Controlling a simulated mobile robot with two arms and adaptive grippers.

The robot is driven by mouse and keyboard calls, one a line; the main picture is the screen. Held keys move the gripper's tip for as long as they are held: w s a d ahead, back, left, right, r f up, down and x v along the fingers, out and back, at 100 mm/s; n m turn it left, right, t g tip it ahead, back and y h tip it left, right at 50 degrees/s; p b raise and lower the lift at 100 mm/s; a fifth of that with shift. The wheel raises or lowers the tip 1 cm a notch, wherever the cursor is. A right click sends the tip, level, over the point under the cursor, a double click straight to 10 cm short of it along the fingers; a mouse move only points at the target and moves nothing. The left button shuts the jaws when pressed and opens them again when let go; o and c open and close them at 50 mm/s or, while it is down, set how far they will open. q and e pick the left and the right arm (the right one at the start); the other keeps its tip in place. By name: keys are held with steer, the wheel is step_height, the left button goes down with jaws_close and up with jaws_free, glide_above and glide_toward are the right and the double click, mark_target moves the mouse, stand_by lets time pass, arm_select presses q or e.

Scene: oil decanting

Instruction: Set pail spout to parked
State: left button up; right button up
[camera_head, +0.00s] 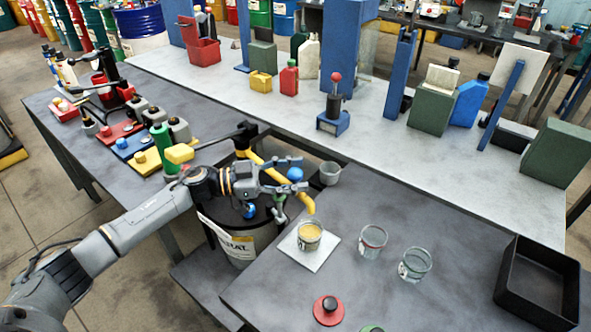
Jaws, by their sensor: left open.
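The pail (228,243) is a white, labelled drum with a dark top, standing on a low shelf beside the grey table. Its yellow spout (307,201) bends down at its end, over the table edge near a glass (309,238) holding yellow liquid on a white square pad (329,248). My left gripper (297,174) is open above the pail, close to the spout. A blue ball knob (295,174) shows between its fingers; I cannot tell whether they touch it. The gripper hides part of the spout and pail top. My right gripper is out of view.
Two clear glasses (372,241) stand right of the pad. A black tray (538,280) is at the right edge, a red disc with a black knob (328,309) at the front. A grey cup (330,173) stands behind the spout. Bottles and controls crowd the left bench.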

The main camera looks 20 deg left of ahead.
arm_select(q)
steer(key=shift+d, duration=0.15)
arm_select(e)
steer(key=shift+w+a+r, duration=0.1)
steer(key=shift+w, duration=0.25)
arm_select(q)
steer(key=shift+c, duration=0.2)
jaws_close()
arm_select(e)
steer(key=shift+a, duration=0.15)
arm_select(q)
steer(key=shift+w+d, duration=0.15)
steer(key=shift+w, duration=0.05)
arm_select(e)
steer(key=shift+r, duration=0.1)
